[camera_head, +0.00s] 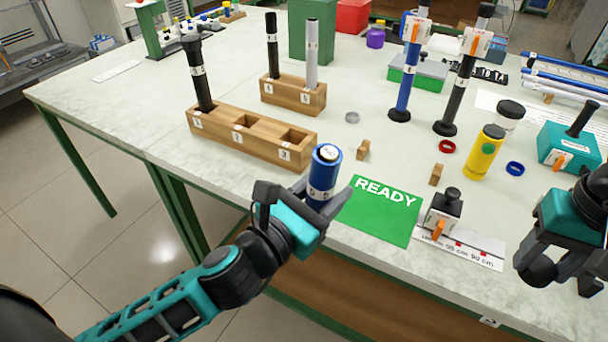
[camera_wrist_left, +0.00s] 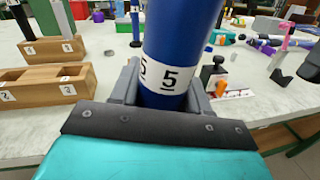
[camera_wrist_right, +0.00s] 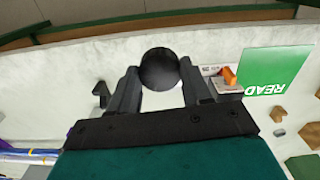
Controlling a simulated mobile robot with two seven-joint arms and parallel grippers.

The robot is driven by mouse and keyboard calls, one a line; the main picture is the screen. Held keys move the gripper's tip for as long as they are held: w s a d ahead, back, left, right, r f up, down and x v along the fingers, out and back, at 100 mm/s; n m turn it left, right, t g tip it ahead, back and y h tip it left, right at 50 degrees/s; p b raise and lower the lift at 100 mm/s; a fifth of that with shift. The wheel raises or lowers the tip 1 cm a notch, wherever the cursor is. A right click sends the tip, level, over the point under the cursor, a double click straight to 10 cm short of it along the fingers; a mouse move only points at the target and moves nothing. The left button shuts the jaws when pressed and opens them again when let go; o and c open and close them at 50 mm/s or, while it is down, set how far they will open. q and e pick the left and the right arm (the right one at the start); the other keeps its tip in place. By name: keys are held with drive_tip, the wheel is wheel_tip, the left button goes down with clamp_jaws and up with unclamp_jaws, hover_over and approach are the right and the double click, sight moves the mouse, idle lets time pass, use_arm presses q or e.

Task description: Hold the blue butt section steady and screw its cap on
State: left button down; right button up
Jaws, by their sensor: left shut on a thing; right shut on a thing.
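The blue butt section (camera_head: 322,178) stands roughly upright in my left gripper (camera_head: 312,203), near the front edge of the table. Its top end shows a pale disc with a dark rim, with no cap on it. In the left wrist view the blue butt section (camera_wrist_left: 178,45) carries a white label with a 5, and both fingers close around it. My right gripper (camera_head: 556,272) is at the far right of the head view, well apart from the section. In the right wrist view it is shut on a round black cap (camera_wrist_right: 159,69).
A wooden block with numbered sockets (camera_head: 256,150) stands behind the left gripper, a black rod in one socket. A green READY mat (camera_head: 378,212) lies just right of the section. A small black stop with an orange lever (camera_head: 443,208) and a yellow bottle (camera_head: 485,153) stand beyond it.

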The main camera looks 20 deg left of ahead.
use_arm(q)
drive_tip(key=d+m+g+h, duration=0.3)
drive_tip(key=d+h, duration=0.3)
drive_tip(key=d, duration=0.2)
drive_tip(key=shift+s+d+r+m, duration=0.15)
drive_tip(key=shift+s+r+m, duration=0.2)
drive_tip(key=shift+m, duration=0.55)
use_arm(e)
drive_tip(key=shift+a, duration=0.1)
drive_tip(key=s+a+r+n, duration=0.2)
drive_tip(key=a+r+n, duration=0.1)
drive_tip(key=a+r, duration=0.7)
drive_tip(key=s+a+r+n+t+y, duration=0.1)
drive_tip(key=s+a+r+n, duration=0.1)
drive_tip(key=a+r, duration=0.8)
drive_tip(key=a+n, duration=0.1)
drive_tip(key=a, duration=0.2)
drive_tip(key=shift+s+a, duration=0.25)
drive_tip(key=shift+s, duration=0.05)
drive_tip(key=shift+w+a+f, duration=0.1)
drive_tip(key=shift+w+f, duration=0.05)
drive_tip(key=shift+f, duration=0.8)
drive_tip(key=shift+w+a+f, duration=0.1)
drive_tip(key=shift+f, duration=0.85)
drive_tip(key=shift+f, duration=0.9)
